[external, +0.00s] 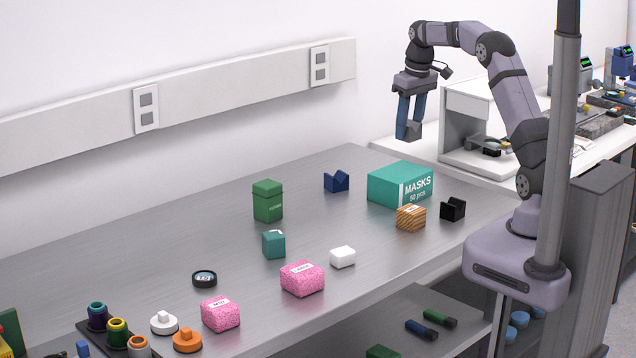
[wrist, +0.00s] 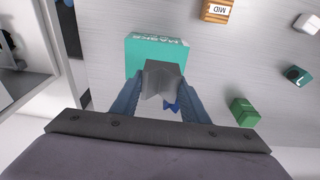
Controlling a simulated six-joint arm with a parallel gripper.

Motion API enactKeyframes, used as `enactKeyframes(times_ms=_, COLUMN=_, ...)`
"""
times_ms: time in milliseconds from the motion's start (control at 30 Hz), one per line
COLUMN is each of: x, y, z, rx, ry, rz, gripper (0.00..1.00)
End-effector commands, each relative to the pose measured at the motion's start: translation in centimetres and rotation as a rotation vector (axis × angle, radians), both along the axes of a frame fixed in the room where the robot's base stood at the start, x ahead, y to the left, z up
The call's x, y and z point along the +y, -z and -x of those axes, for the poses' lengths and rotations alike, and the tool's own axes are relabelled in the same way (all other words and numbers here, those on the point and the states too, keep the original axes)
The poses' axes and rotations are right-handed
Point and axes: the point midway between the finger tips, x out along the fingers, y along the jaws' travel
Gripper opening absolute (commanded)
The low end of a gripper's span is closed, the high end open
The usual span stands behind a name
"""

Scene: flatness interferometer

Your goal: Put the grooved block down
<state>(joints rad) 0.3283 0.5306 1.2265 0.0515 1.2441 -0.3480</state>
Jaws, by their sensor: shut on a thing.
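My gripper (external: 410,121) is raised high above the far end of the grey bench, at the back right in the external view. Its blue fingers are shut on a dark grey grooved block (external: 413,131). In the wrist view the grooved block (wrist: 163,76) sits between the fingertips, with a notch in its lower edge. It is clear of the bench, in front of the teal masks box (wrist: 150,50) in that view. Part of the block is hidden by the fingers.
On the bench (external: 130,250) stand a blue grooved block (external: 336,181), the masks box (external: 400,184), a wood-grain block (external: 411,218), a black grooved block (external: 453,209) and a green canister (external: 267,201). A white open-fronted housing (external: 478,120) stands behind. Bench surface left of the canister is free.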

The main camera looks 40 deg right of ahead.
Motion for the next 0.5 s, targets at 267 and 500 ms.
enactKeyframes(times_ms=267, x=-1.1, y=-0.2, z=-0.1, rx=-0.002, ry=0.006, rz=0.000, gripper=0.10)
enactKeyframes(times_ms=500, x=-1.0, y=2.5, z=0.0, rx=0.003, ry=0.006, rz=-0.002, gripper=0.10)
